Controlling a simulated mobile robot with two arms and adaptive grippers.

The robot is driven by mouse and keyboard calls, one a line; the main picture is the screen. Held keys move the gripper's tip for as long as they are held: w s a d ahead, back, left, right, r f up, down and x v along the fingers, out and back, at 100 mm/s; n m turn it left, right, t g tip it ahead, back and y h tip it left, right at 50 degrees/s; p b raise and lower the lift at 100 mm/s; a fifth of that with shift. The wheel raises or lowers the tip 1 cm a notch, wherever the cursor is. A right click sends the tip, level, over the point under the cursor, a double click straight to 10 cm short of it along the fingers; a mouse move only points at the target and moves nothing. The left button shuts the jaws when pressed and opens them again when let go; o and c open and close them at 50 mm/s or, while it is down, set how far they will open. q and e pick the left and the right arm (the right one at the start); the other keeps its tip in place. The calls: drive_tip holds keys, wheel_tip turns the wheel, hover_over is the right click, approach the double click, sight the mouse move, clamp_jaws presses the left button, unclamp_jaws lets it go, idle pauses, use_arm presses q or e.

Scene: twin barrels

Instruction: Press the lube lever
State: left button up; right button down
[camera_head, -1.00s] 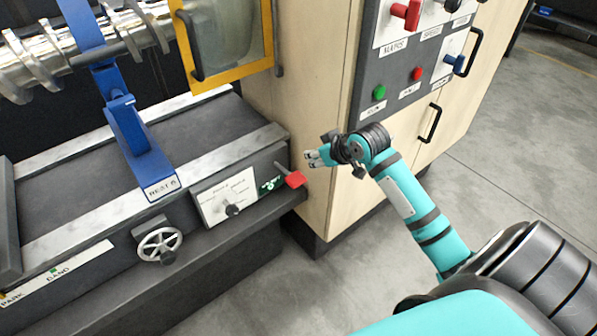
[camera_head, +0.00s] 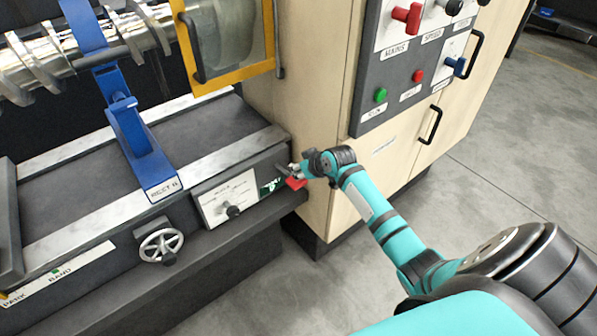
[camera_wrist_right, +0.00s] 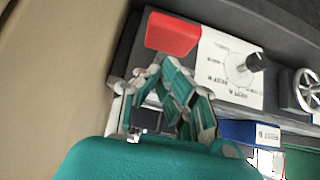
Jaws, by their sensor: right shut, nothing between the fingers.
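In the right wrist view the red lever end (camera_wrist_right: 171,34) shows just beyond the fingers. My right gripper (camera_head: 298,170) is at the lever in the head view, its fingers just above and partly over the red end. Its fingers (camera_wrist_right: 172,75) are shut and empty in the right wrist view. I cannot tell whether they touch the lever. My left gripper is not in view.
A dial panel (camera_head: 226,198) and a handwheel (camera_head: 160,245) are left of the lever. A blue rest (camera_head: 140,150) stands on the machine bed. A wooden cabinet (camera_head: 318,90) with a control panel (camera_head: 395,105) rises behind my right arm. The floor (camera_head: 500,190) at right is clear.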

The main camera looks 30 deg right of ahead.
sight(301, 186)
drive_tip(key=shift+f, duration=0.7)
drive_tip(key=shift+s+f, duration=0.1)
drive_tip(key=shift+f, duration=0.1)
drive_tip(key=f+t+b, duration=0.2)
drive_tip(key=b, duration=0.2)
drive_tip(key=s+f+t+b, duration=0.1)
drive_tip(key=f+b, duration=0.1)
drive_tip(key=b, duration=0.2)
drive_tip(key=shift+s+d+f+t+y, duration=0.1)
drive_tip(key=shift+s+f+t+y, duration=0.05)
drive_tip(key=shift+f+t+y, duration=0.2)
drive_tip(key=shift+f, duration=0.2)
drive_tip(key=shift+s, duration=0.1)
drive_tip(key=shift+f, duration=0.1)
